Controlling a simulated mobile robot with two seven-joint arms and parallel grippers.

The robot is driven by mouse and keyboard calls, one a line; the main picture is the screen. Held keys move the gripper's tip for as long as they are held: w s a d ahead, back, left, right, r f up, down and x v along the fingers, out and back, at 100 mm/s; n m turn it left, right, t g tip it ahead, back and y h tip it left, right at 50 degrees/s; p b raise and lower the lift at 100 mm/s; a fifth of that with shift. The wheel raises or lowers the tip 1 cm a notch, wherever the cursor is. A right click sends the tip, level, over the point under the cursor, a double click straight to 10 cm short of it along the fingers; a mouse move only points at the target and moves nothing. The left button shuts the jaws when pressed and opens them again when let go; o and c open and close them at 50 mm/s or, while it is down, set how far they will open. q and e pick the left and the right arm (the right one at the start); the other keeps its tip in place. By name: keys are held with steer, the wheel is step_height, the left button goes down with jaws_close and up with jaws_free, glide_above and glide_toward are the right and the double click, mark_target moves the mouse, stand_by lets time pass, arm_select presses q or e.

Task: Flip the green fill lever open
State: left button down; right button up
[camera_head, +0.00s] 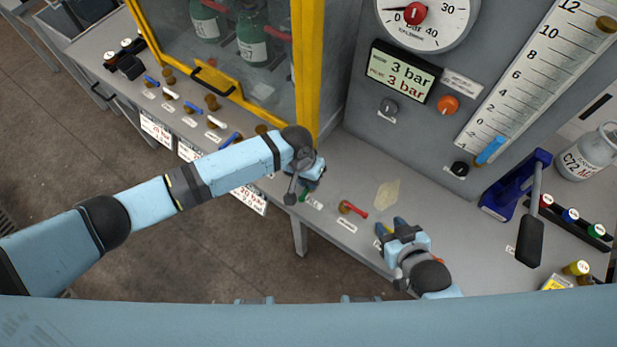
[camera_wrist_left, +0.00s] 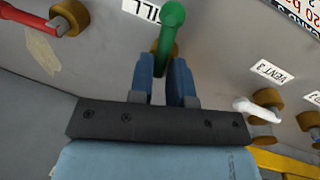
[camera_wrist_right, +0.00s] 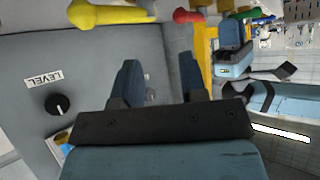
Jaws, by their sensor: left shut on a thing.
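The green fill lever (camera_wrist_left: 170,32) shows in the left wrist view, its rounded end up and its shaft running down between the fingers of my left gripper (camera_wrist_left: 163,68). That gripper is shut on the lever; the fingers hide part of its shaft. In the head view my left gripper (camera_head: 309,184) is low over the bench, with a bit of the green lever (camera_head: 303,197) showing beside it. My right gripper (camera_head: 392,228) is over the bench further right. In the right wrist view it is open and empty (camera_wrist_right: 159,76).
A red lever (camera_head: 355,209) is right of the green one; it also shows in the left wrist view (camera_wrist_left: 30,20). A white vent lever (camera_wrist_left: 257,110) is on the other side. A yellow-framed cabinet (camera_head: 308,70) stands behind. A blue hand press (camera_head: 515,188) is at the right.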

arm_select(q)
steer(key=shift+r+m, duration=0.15)
steer(key=shift+m, duration=0.25)
steer(key=shift+m+p, duration=0.4)
steer(key=shift+m, duration=0.2)
steer(key=c, duration=1.1)
jaws_free()
steer(key=shift+c, duration=0.2)
step_height(320, 180, up, 13)
steer(key=w+a, duration=0.1)
steer(key=a, duration=0.1)
steer(key=shift+w+b, duration=0.3)
steer(key=shift+w, duration=0.05)
steer(key=shift+a, duration=0.1)
